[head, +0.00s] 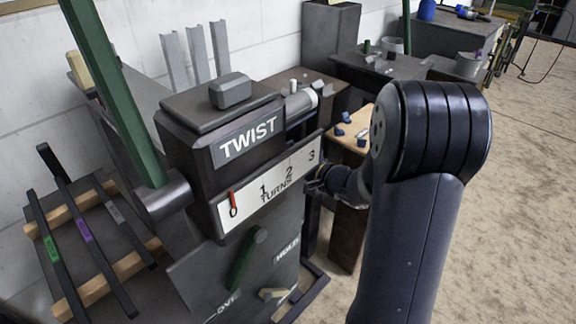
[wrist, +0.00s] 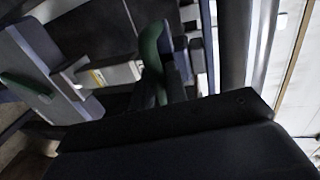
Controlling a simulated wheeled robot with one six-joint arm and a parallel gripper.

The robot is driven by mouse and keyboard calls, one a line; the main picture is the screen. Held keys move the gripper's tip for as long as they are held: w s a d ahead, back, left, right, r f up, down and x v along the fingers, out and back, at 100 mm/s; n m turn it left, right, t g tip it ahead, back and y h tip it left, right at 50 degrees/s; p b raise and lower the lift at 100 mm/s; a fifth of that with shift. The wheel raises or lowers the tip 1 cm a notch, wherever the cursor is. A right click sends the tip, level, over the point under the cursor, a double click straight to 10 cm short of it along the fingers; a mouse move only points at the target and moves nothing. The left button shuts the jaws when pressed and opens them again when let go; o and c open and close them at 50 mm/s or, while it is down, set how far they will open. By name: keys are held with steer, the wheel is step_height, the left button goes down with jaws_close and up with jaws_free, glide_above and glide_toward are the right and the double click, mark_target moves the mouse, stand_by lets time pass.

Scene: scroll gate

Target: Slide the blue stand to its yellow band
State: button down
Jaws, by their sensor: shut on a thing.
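My gripper (head: 316,186) is at the right side of the dark TWIST machine (head: 180,130), partly hidden by my arm. In the wrist view the dark fingers (wrist: 164,82) close around a green upright piece (wrist: 151,48), with a bluish part (wrist: 181,58) beside it. I cannot tell for certain whether this is the blue stand. A pale bar with a small yellowish patch (wrist: 98,77) lies left of the fingers in the wrist view. I cannot confirm that patch as the yellow band. In the head view, whatever my gripper holds is hidden.
The machine carries a white TURNS scale (head: 270,185) with a red pointer at 0 and a green lever (head: 240,262) below. A wooden-topped table (head: 347,145) with small blue pieces stands behind my gripper. A rack (head: 85,240) is at left. The floor at right is clear.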

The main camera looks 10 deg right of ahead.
step_height(320, 180, down, 3)
steer(key=shift+r+b, duration=0.1)
steer(key=shift+b, duration=1.15)
steer(key=c, duration=1.5)
jaws_free()
steer(key=shift+r, duration=0.1)
steer(key=p+v, duration=0.1)
steer(key=v, duration=1)
steer(key=shift+w+a, duration=0.1)
